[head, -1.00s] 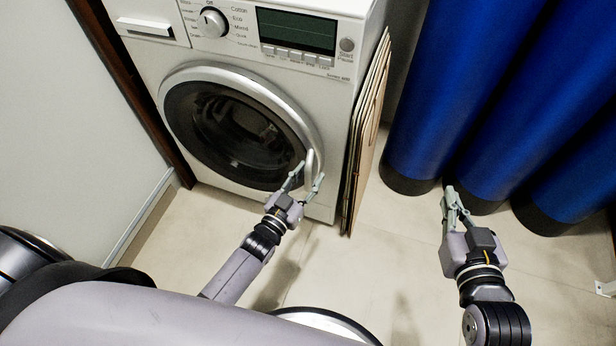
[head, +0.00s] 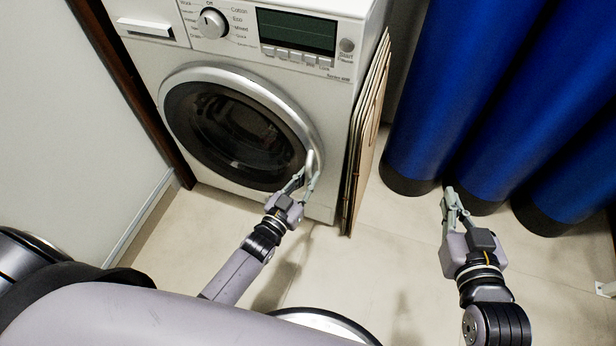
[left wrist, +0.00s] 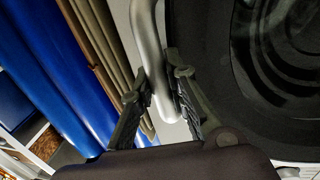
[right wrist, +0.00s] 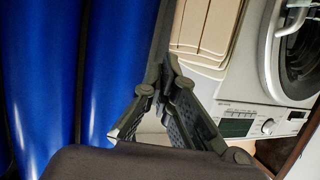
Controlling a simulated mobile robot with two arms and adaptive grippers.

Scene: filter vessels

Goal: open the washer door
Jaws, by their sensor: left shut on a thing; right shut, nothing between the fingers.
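The white washer (head: 285,75) stands at the back, its round door (head: 240,125) with dark glass and silver rim flush with the front. The curved silver door handle (head: 310,163) is at the right side of the rim. My left gripper (head: 305,176) is shut on the handle near its lower end. In the left wrist view the handle (left wrist: 150,60) runs down between the two fingers (left wrist: 160,98). My right gripper (head: 450,192) is shut and empty, near the blue cylinders. The right wrist view shows its fingertips (right wrist: 158,82) together, with the washer (right wrist: 240,105) at the right.
Thin flat boards (head: 367,130) lean against the washer's right side. Tall blue cylinders (head: 440,100) with dark bases stand at the right. A pale wall (head: 75,140) closes the left side. The floor (head: 350,265) in front is clear.

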